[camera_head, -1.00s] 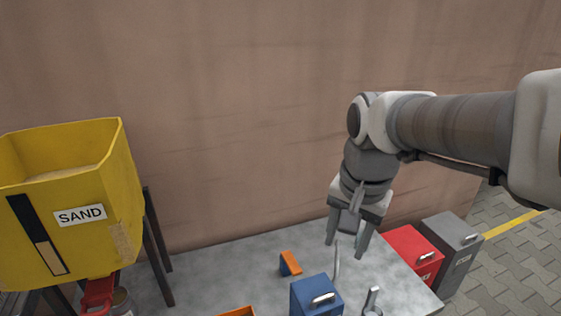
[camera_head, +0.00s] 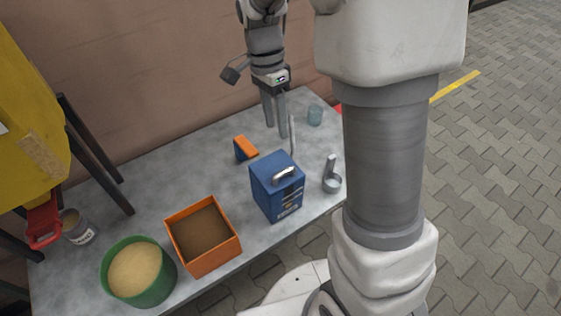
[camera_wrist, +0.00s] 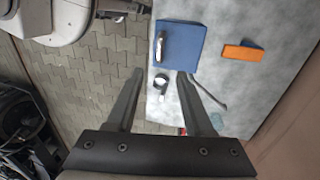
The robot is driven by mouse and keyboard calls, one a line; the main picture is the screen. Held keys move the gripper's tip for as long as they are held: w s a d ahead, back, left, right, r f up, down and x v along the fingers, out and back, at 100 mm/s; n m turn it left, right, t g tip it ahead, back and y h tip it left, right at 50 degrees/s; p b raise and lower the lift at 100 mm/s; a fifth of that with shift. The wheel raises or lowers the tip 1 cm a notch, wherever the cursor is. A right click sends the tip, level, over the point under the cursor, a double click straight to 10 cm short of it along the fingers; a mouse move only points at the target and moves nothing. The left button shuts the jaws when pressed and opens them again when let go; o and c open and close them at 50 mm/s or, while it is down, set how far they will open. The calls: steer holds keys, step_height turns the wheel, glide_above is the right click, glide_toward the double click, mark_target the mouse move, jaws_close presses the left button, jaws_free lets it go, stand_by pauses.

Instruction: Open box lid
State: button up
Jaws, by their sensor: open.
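The box (camera_wrist: 192,50) and handle (camera_wrist: 160,47) also show in the wrist view. My gripper (camera_head: 276,131) is open and points down, behind the box toward the wall, apart from it. In the wrist view the fingers of my gripper (camera_wrist: 160,73) are spread with nothing held, and the box lies beyond their tips.
An orange block (camera_head: 245,149), a glass (camera_head: 315,116), an orange tray (camera_head: 222,262) and a green bucket (camera_head: 161,290) share the table. A yellow bin (camera_head: 25,120) stands left.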

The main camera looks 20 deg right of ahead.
mark_target(283, 170)
steer(key=f+b, duration=0.1)
steer(key=f, duration=0.3)
steer(key=s+f+b, duration=0.1)
steer(key=f, duration=0.3)
steer(key=s+f, duration=0.1)
steer(key=f, duration=0.4)
steer(key=shift+s+d+b, duration=0.25)
steer(key=shift+d+b, duration=0.15)
jaws_close()
stand_by(0.6)
